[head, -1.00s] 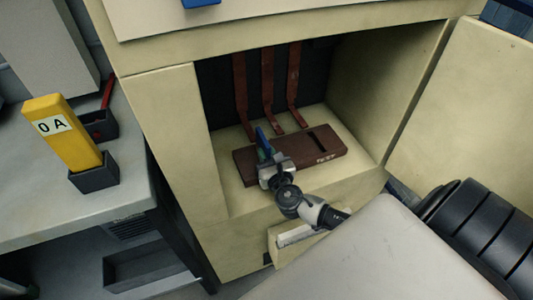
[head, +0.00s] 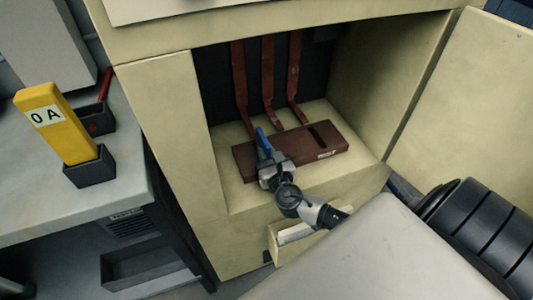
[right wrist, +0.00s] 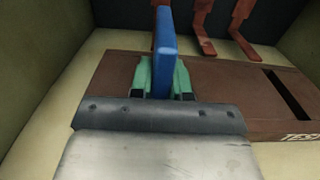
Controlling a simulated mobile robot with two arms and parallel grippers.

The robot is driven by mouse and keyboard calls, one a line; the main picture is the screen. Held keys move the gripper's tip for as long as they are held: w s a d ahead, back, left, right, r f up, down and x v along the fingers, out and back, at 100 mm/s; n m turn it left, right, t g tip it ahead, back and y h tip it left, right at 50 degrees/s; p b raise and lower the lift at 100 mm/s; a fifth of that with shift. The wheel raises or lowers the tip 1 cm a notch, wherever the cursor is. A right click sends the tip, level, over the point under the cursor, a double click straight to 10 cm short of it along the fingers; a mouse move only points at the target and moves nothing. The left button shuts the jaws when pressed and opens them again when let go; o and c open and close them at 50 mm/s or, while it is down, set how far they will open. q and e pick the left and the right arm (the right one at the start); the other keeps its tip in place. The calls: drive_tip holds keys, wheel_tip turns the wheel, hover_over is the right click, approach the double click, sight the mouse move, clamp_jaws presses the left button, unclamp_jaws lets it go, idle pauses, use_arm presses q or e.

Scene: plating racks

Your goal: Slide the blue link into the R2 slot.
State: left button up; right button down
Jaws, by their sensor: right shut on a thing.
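My right gripper (head: 264,157) is shut on the blue link (head: 261,137), over the left part of a brown block in the cabinet. In the right wrist view the blue link (right wrist: 165,48) stands upright between the green fingertips (right wrist: 164,76). Its lower end is hidden by the gripper. The brown block (head: 307,152) has one dark open slot (head: 319,134) to the right of the gripper. The slot also shows at the right in the right wrist view (right wrist: 289,97). I cannot read an R2 mark. My left gripper is not in view.
Several reddish-brown strips (head: 268,80) hang at the back of the cabinet, close behind the block. The cabinet side walls (head: 375,85) bound the opening. A yellow block marked 0A (head: 55,125) stands in a dark holder on the counter (head: 70,207) at left.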

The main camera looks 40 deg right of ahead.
drive_tip(key=c, duration=1)
unclamp_jaws()
drive_tip(key=shift+s, duration=0.15)
